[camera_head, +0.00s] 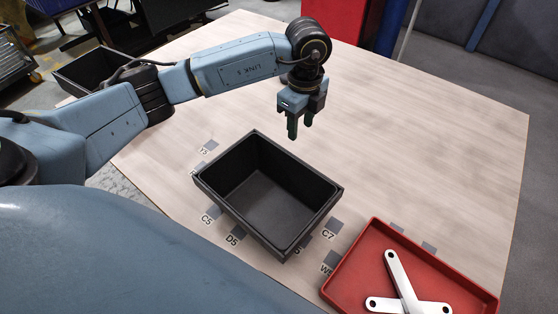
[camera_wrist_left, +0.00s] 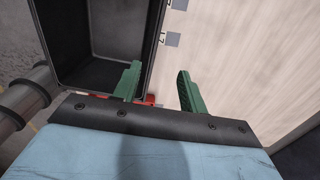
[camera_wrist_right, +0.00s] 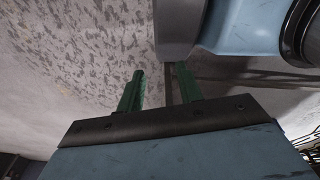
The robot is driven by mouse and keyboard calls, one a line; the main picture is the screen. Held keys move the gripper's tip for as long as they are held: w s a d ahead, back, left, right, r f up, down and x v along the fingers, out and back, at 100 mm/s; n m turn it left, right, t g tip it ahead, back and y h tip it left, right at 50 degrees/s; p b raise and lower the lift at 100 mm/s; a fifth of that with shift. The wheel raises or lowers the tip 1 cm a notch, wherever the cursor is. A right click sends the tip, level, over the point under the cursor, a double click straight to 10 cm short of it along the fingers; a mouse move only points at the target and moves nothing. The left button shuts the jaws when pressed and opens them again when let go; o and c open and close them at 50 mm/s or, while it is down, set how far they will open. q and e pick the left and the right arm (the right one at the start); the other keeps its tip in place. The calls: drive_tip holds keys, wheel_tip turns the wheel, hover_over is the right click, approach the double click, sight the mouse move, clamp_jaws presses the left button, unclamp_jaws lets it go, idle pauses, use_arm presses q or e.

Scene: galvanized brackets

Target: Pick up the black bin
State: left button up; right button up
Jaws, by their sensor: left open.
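The empty black bin (camera_head: 262,185) sits upright on the wooden table in front of me. In the left wrist view the black bin (camera_wrist_left: 95,45) shows at upper left, its side wall running between the lines of the two fingers. My left gripper (camera_head: 300,129) is open and empty, pointing down near the bin's far right rim, apart from it. Its green fingers also show in the left wrist view (camera_wrist_left: 160,85). My right gripper (camera_wrist_right: 160,90) shows only in its own wrist view, with its fingers apart and nothing between them, away from the bin.
A red tray (camera_head: 345,272) with white metal brackets (camera_head: 402,280) stands at the right front. Grey labelled squares (camera_head: 336,224) lie around the bin. Another black bin (camera_head: 70,82) is at the far left, partly behind my left arm. The table's right and back are clear.

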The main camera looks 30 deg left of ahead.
sight(294, 157)
use_arm(q)
drive_tip(key=f, duration=0.7)
drive_tip(key=shift+s+b, duration=0.35)
drive_tip(key=shift+s, duration=0.05)
drive_tip(key=shift+f, duration=0.35)
drive_tip(key=shift+s+a+f, duration=0.1)
drive_tip(key=shift+s+f, duration=0.05)
drive_tip(key=shift+f, duration=0.55)
drive_tip(key=f, duration=0.3)
drive_tip(key=shift+s+a+f+b, duration=0.15)
drive_tip(key=shift+a+f+b, duration=0.05)
drive_tip(key=shift+b, duration=0.15)
drive_tip(key=shift+f, duration=0.2)
drive_tip(key=shift+c, duration=0.5)
drive_tip(key=c, duration=0.5)
clamp_jaws()
use_arm(e)
drive_tip(key=shift+g, duration=0.4)
drive_tip(key=s, duration=0.1)
drive_tip(key=s+d+f, duration=0.1)
drive_tip(key=s, duration=0.1)
drive_tip(key=s+d, duration=0.1)
drive_tip(key=shift+s+f, duration=0.35)
drive_tip(key=shift+s, duration=0.05)
